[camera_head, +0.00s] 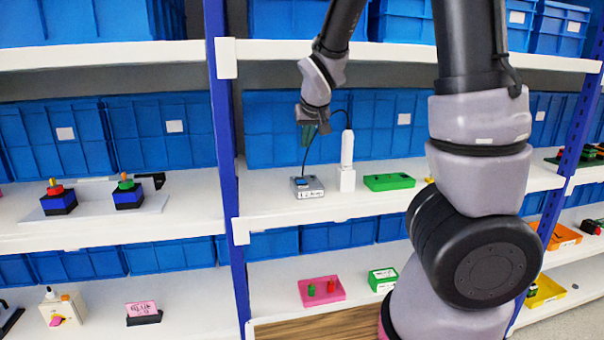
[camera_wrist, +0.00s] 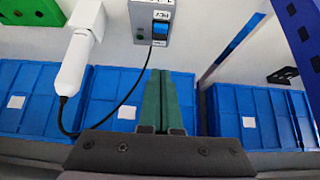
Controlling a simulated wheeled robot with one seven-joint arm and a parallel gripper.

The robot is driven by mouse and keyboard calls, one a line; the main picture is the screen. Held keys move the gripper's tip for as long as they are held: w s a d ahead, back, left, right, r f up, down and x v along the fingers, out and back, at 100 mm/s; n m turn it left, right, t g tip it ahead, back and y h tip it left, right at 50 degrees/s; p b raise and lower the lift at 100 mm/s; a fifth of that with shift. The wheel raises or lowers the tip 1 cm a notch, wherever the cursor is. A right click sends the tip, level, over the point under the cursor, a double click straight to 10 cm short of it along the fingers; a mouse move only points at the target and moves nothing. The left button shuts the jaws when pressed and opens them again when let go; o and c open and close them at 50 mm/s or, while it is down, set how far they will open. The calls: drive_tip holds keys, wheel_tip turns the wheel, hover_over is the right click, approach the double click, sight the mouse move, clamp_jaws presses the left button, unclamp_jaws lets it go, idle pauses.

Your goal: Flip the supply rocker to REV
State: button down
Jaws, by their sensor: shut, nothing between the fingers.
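The supply switch box (camera_head: 306,187) is a small grey unit with a blue rocker on top and a white label on its front edge, on the middle shelf. In the wrist view the box (camera_wrist: 141,27) shows at the top, with the blue rocker (camera_wrist: 160,27) and a label reading REV, seen upside down. My gripper (camera_head: 306,145) points down above the box, apart from it. In the wrist view its green fingers (camera_wrist: 166,72) are together and hold nothing. Which way the rocker is tilted I cannot tell.
A white upright device (camera_head: 347,162) with a black cable stands just right of the box. A green block (camera_head: 389,182) lies farther right. Blue bins (camera_head: 270,130) line the shelf's back. A blue post (camera_head: 226,130) stands to the left.

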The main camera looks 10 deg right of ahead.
sight(301, 180)
drive_tip(key=x, duration=0.9)
drive_tip(key=shift+w+d+f, duration=0.15)
drive_tip(key=shift+f, duration=0.05)
drive_tip(key=f, duration=0.3)
drive_tip(key=shift+s+f, duration=0.15)
drive_tip(key=shift+s, duration=0.05)
drive_tip(key=shift+f, duration=0.4)
drive_tip(key=shift+s+f, duration=0.2)
drive_tip(key=shift+f, duration=0.2)
drive_tip(key=shift+r, duration=0.1)
drive_tip(key=shift+r, duration=0.75)
